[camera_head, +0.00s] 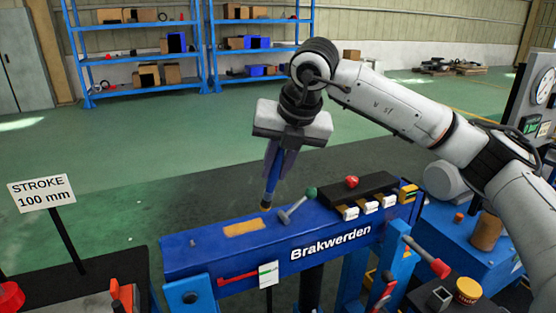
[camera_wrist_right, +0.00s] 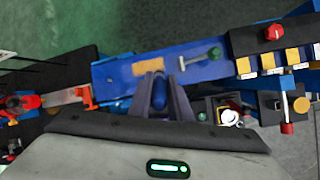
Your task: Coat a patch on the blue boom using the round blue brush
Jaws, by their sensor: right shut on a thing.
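The blue boom (camera_head: 200,254), marked "Brakwerden", runs across the lower middle of the head view. A tan rectangular patch (camera_head: 244,228) lies on its top face; it also shows in the right wrist view (camera_wrist_right: 147,69). In the right wrist view the fingers (camera_wrist_right: 163,95) stand either side of the brush's blue body (camera_wrist_right: 160,82). My left gripper is not in view.
A green-knobbed lever (camera_head: 297,205) lies on the boom right of the brush. Beyond it is a black block (camera_head: 350,192) with a red knob. A "STROKE 100 mm" sign (camera_head: 42,193) stands at left. A red-handled lever (camera_head: 428,257) sits in front at right.

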